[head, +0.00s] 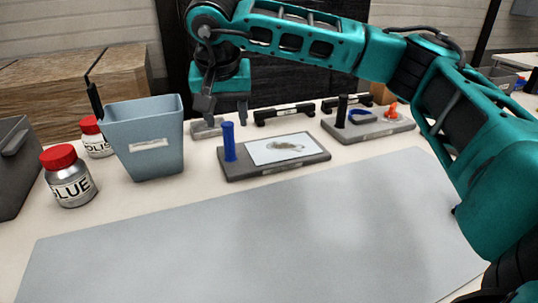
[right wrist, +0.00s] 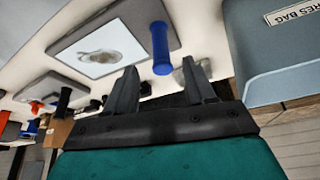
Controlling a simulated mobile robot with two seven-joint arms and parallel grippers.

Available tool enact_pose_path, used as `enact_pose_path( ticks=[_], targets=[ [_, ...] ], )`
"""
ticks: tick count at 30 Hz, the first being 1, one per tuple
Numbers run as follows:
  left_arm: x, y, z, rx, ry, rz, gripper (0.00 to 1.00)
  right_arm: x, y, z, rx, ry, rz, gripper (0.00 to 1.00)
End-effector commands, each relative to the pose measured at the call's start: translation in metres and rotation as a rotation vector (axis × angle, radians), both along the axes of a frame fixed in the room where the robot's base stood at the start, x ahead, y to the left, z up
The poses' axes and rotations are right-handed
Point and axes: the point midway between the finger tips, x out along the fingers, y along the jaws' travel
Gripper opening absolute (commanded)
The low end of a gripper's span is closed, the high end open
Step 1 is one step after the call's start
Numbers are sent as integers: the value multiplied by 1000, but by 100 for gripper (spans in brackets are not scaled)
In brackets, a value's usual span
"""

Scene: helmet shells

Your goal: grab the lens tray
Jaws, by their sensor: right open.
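A dark grey tray (head: 290,168) with an upright blue post handle (head: 229,141) stands behind the mat in the head view. It bears a pale sheet (head: 285,148) with a greyish, lens-like shape; I take this as the lens tray. In the right wrist view, the tray (right wrist: 75,35) and its blue handle (right wrist: 160,48) show just beyond the fingers. My right gripper (head: 224,110) is open and empty, pointing down, above and slightly behind the blue handle. Its fingers (right wrist: 160,88) are apart with nothing between them. My left gripper is not in view.
A blue-grey bin (head: 145,140) stands left of the tray, beside red-capped bottles (head: 68,178). Another grey tray (head: 375,128) with a black post and orange and blue items stands right. A small grey piece (head: 206,129) lies under my gripper. The grey mat (head: 250,240) is clear.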

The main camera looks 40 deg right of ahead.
Motion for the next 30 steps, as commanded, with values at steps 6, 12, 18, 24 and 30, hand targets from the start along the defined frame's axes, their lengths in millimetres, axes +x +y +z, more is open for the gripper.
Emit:
enact_pose_path(
  ticks=[6,12,18,24,30],
  targets=[
    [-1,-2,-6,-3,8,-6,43,9,-5,-28,2,0,-1,54],
    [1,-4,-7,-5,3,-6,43,11,-6,-39,2,0,-1,54],
    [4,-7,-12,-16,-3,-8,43,16,-9,-70,2,1,-2,54],
    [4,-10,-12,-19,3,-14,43,21,-12,-81,4,-1,1,54],
    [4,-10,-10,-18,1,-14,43,21,-12,-80,3,-1,0,49]
  ],
)
